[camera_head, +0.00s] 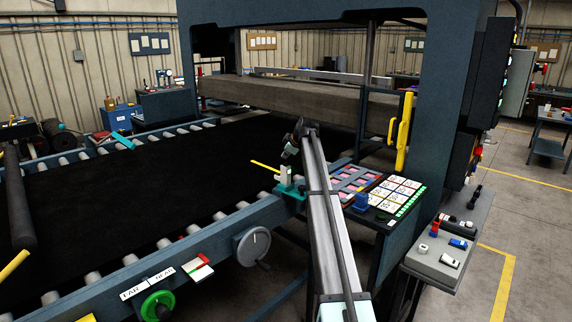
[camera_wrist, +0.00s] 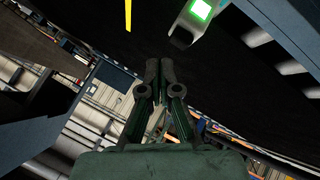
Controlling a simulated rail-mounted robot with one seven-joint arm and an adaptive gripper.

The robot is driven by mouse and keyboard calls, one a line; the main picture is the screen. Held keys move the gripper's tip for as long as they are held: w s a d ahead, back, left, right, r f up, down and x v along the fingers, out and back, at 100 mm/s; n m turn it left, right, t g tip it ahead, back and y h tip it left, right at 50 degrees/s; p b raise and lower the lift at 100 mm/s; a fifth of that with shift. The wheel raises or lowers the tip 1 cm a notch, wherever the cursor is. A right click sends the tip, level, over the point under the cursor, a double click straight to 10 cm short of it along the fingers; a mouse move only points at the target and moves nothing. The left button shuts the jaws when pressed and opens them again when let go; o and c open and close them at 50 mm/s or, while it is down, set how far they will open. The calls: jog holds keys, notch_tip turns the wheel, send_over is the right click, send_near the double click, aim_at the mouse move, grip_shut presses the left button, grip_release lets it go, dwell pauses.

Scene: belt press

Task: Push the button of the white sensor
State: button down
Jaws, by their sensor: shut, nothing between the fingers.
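A small pale sensor-like block (camera_wrist: 196,18) with a lit green square and a dark end shows at the top of the wrist view. In the head view a small pale green-white device (camera_head: 285,176) stands on a teal mount at the conveyor's near rail, probably the same one. I cannot make out a separate button on it. My gripper (camera_wrist: 160,66) is shut and empty, its fingertips together below and left of the block in the wrist picture, apart from it. In the head view my gripper (camera_head: 289,150) is small and dark, just above the device.
A yellow bar (camera_head: 265,167) extends over the black belt (camera_head: 130,195) beside the device. A panel of white cards (camera_head: 398,188) and a blue block (camera_head: 361,202) lie right of my arm. A handwheel (camera_head: 253,246) is on the near rail. A yellow handle (camera_head: 402,130) stands at the press.

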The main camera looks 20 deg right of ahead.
aim_at(286, 164)
jog(key=shift+r+p, duration=0.3)
jog(key=shift+r, duration=2.35)
